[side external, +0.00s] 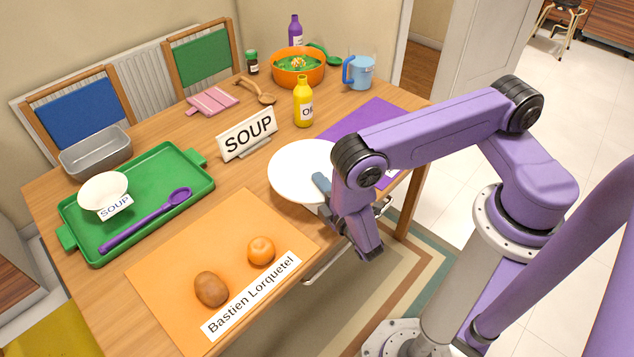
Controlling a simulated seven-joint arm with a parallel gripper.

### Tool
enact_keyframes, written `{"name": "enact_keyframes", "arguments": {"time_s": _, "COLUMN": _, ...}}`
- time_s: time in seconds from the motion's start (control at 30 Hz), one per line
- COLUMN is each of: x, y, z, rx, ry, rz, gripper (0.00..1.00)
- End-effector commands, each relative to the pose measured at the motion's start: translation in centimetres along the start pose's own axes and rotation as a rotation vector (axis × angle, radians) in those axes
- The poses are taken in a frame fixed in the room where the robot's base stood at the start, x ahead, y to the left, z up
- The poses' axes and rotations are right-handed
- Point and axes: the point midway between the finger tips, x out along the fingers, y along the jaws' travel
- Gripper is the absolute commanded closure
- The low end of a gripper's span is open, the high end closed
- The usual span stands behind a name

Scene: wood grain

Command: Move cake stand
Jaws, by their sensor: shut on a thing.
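The cake stand (300,168) is a white, round, flat-topped plate near the table's right edge, between the orange mat and the purple mat. Its top is empty and looks about level. My gripper (323,188) is at its front right rim, with a blue-grey finger lying over the rim. The gripper is shut on the cake stand there. My arm hides the right part of the stand and most of the fingers. The stand's foot is out of sight, so I cannot tell whether it touches the table.
A "SOUP" sign (247,135) and yellow bottle (303,102) stand behind the stand. A purple mat (372,117) lies right, partly under my arm. An orange mat (165,262) with a potato (211,289) and orange fruit (261,250) lies front left. A green tray (160,165) is left.

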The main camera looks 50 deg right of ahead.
Motion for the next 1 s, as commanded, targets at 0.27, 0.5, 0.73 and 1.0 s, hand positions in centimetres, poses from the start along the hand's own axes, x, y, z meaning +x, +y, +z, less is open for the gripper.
{"name": "enact_keyframes", "arguments": {"time_s": 0.27, "x": -0.1, "y": -0.1, "z": 0.1, "rx": -0.002, "ry": 0.000, "rz": -0.002, "gripper": 1.00}}
{"name": "enact_keyframes", "arguments": {"time_s": 0.5, "x": 0.0, "y": 0.0, "z": 0.0, "rx": -0.001, "ry": -0.001, "rz": -0.001, "gripper": 0.49}}
{"name": "enact_keyframes", "arguments": {"time_s": 0.73, "x": -0.3, "y": 0.0, "z": 0.0, "rx": -0.001, "ry": 0.001, "rz": -0.001, "gripper": 0.49}}
{"name": "enact_keyframes", "arguments": {"time_s": 1.0, "x": -3.9, "y": 0.0, "z": -0.2, "rx": -0.004, "ry": 0.008, "rz": -0.001, "gripper": 0.49}}
